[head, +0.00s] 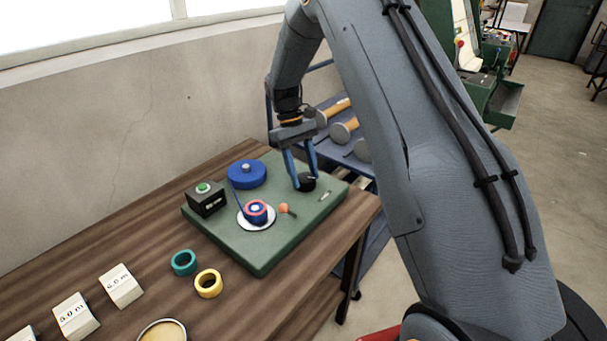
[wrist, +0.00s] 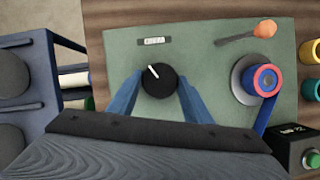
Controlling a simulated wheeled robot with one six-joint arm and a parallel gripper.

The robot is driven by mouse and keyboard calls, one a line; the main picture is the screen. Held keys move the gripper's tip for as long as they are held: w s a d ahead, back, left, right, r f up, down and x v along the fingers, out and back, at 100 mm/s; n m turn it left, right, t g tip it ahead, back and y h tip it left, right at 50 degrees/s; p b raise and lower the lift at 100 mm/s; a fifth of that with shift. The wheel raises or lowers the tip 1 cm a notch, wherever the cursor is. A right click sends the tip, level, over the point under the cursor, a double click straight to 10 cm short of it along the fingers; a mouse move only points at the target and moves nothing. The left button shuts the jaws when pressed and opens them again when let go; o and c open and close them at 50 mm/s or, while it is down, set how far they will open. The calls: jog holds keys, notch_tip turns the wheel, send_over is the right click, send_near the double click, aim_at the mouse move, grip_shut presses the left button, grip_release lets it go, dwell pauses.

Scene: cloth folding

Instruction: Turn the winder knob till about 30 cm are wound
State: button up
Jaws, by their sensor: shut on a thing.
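The black winder knob (wrist: 159,79) with a white pointer line stands on a green board (head: 262,254). My gripper (head: 306,184) comes down on it from above, its two blue fingers on either side of the knob in the wrist view (wrist: 156,92). It is shut on the knob. The pointer line tilts to the upper left in the wrist view. A winding reel (head: 256,213) on a white disc carries a red and blue roll. A blue strip runs from it to a larger blue spool (head: 246,174). The wound length cannot be read.
A black box with a green button (head: 205,198) sits on the board's left. An orange-tipped stick (head: 286,209) lies beside the reel. Teal (head: 184,263) and yellow (head: 209,283) rings and white labelled blocks (head: 120,286) stand on the wooden table. A blue rack (head: 340,131) is behind.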

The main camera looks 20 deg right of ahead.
jog(key=shift+s, duration=0.1)
dwell(0.3)
jog(key=o, duration=1.1)
jog(key=shift+c, duration=0.2)
jog(key=b+v, duration=0.2)
jog(key=v, duration=0.6)
jog(key=shift+f, duration=0.1)
jog(key=s+d+f+m+t+y, duration=0.1)
jog(key=s+m+t, duration=0.3)
jog(key=s, duration=2.4)
jog(key=shift+s+f+t+y, duration=0.3)
jog(key=shift+s+f+t, duration=0.1)
jog(key=shift+f, duration=0.2)
